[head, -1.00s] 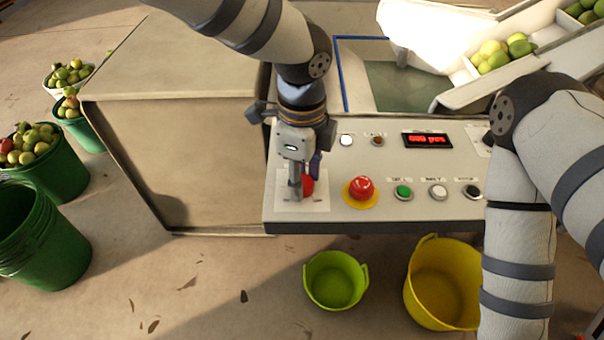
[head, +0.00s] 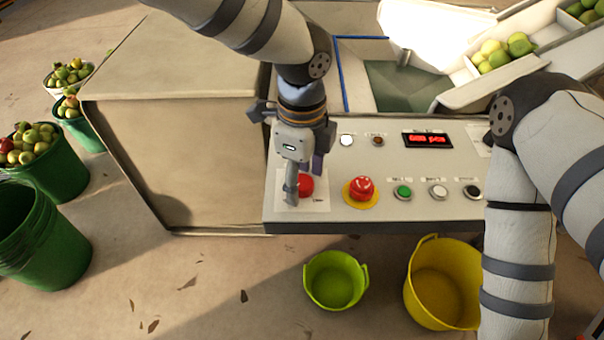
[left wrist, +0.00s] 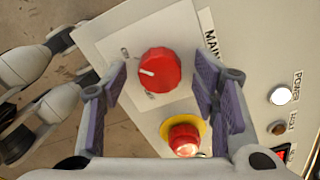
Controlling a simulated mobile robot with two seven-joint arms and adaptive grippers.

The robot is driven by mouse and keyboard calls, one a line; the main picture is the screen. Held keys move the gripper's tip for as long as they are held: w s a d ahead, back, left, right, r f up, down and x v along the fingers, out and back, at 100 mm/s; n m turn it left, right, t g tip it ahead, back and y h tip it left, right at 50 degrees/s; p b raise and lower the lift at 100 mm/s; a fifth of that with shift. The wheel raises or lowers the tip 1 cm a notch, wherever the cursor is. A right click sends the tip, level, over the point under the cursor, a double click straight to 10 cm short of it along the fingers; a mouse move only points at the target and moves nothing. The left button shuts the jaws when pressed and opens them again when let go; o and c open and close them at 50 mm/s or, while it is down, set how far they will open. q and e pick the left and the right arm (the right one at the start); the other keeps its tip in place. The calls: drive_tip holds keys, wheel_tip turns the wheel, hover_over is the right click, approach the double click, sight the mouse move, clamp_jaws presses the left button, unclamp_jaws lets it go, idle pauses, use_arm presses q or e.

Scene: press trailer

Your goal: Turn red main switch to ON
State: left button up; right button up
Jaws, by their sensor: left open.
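The red main switch (head: 306,186) is a round knob on a white plate at the left end of the grey control panel (head: 333,215). In the left wrist view the knob (left wrist: 159,69) shows whole, with a short white mark pointing left. A "MAIN" label, partly cut off, is beside it. My left gripper (head: 303,182) is over the knob from above. In the left wrist view its purple-padded fingers (left wrist: 162,82) are apart, one on either side of the knob, with visible gaps and nothing held. My right gripper is out of view; only my right arm shows.
A red mushroom button on a yellow disc (head: 361,189) is close right of the switch. Green (head: 403,192), white (head: 438,191) and black (head: 472,191) buttons follow. A red display (head: 427,140) is lit. Green (head: 336,281) and yellow (head: 443,283) tubs stand below the panel.

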sight(302, 181)
use_arm(q)
drive_tip(key=shift+r, duration=0.1)
wheel_tip(302, 181, up, 12)
idle(0.5)
